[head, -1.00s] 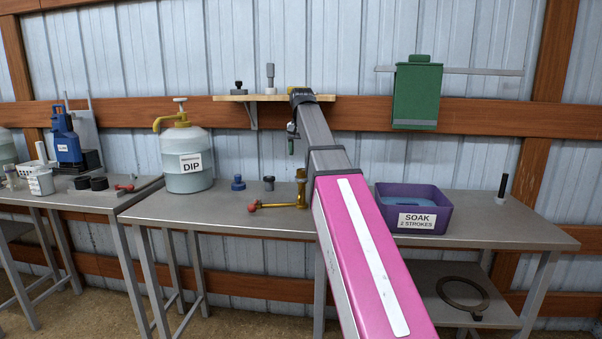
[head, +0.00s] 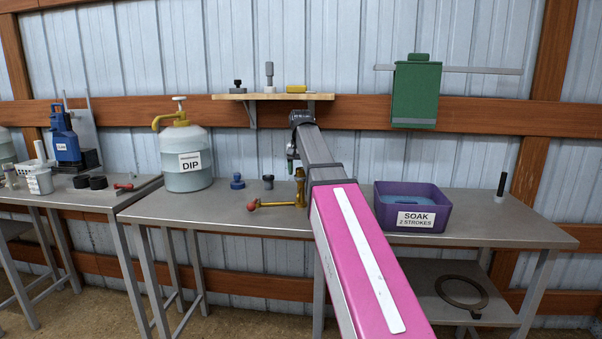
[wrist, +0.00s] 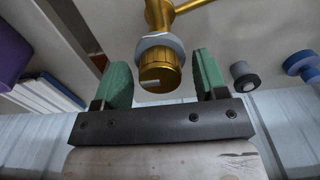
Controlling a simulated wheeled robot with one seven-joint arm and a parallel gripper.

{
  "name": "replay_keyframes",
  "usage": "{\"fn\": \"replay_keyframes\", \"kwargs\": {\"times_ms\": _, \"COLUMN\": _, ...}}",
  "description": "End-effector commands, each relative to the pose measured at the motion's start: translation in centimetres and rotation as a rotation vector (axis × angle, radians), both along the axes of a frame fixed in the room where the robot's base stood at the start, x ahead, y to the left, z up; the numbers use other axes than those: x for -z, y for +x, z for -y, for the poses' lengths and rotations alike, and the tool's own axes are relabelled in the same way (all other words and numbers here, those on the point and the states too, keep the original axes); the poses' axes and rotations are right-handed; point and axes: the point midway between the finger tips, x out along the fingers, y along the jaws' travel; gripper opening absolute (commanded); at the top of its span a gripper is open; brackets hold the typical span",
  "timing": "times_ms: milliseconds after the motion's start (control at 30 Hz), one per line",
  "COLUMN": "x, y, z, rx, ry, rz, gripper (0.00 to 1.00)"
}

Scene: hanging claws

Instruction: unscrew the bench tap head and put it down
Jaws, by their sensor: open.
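The brass bench tap (head: 299,190) stands on the middle bench, with a brass side arm ending in a red knob (head: 252,206). In the wrist view its round brass head (wrist: 158,72) has a pale mark on its face and a grey collar (wrist: 160,47) behind it. My gripper (wrist: 160,79) is open, with a green pad on either side of the tap head in the picture. Gaps show at both sides. In the head view one green finger (head: 291,152) shows just above the tap; my arm hides part of the gripper.
A purple SOAK tub (head: 412,208) stands right of the tap. A blue knob (head: 237,181) and a dark knob (head: 268,182) stand left, near the DIP jug (head: 186,160). A wooden shelf (head: 250,96) hangs above. The bench front left is clear.

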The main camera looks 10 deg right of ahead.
Motion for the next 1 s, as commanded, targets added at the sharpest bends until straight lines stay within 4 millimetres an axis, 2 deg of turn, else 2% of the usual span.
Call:
{"fn": "replay_keyframes", "kwargs": {"times_ms": 233, "x": -0.03, "y": 0.0, "z": 0.0, "rx": 0.082, "ry": 0.0, "rz": 0.0, "gripper": 0.66}}
{"fn": "replay_keyframes", "kwargs": {"times_ms": 1000, "x": -0.04, "y": 0.0, "z": 0.0, "rx": 0.963, "ry": 0.0, "rz": 0.0, "gripper": 0.66}}
